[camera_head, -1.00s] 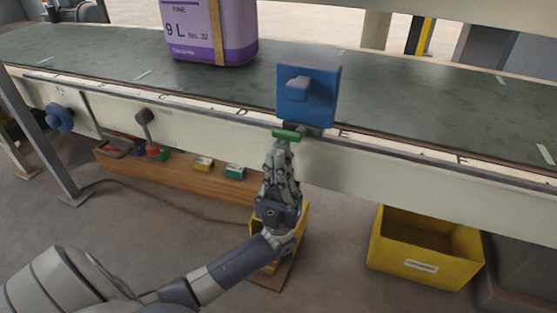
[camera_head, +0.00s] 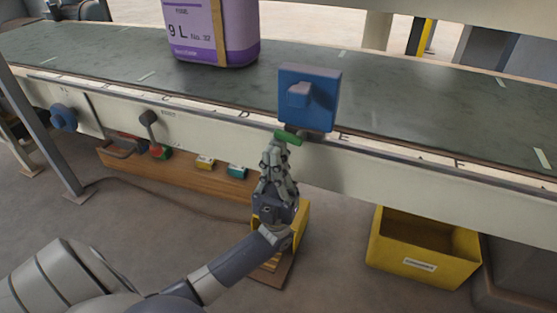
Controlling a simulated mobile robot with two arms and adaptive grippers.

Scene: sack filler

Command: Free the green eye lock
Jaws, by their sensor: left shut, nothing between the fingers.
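The green eye lock (camera_head: 289,138) is a short green bar below the blue block (camera_head: 310,98) on the conveyor's front rail. It sits tilted, its right end lower than its left. My left gripper (camera_head: 275,146) is shut and empty, pointing up just below the left end of the green bar. Its fingertips are very close to the bar; I cannot tell whether they touch it. My right gripper is not in view.
A purple container (camera_head: 212,32) stands on the conveyor belt (camera_head: 420,98). A blue knob (camera_head: 63,117) and a dark lever (camera_head: 148,119) are on the front panel at left. A yellow bin (camera_head: 420,247) stands on the floor at right.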

